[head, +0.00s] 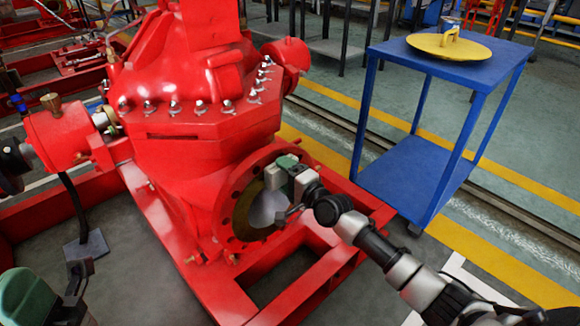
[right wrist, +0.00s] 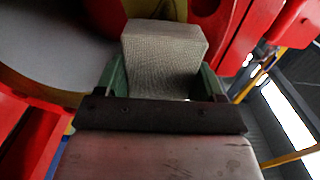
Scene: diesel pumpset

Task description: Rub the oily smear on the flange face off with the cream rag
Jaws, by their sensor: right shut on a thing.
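My right gripper (head: 283,172) is at the upper right of the round red flange (head: 227,212) on the pump's front. It is shut on the cream rag (right wrist: 163,62), which shows as a pale woven block between the green fingers in the right wrist view. In the head view I cannot make out the rag clearly. The flange has a ring of bolt holes around a grey and brownish opening. I cannot tell an oily smear apart from the dark tones there. My left gripper (head: 78,282) is at the lower left, away from the flange; its jaws are unclear.
The red pump (head: 200,75) stands on a red base frame (head: 310,262) with open gaps. A blue trolley (head: 412,182) at the right carries a yellow disc (head: 449,47). Floor between the frame and trolley is clear.

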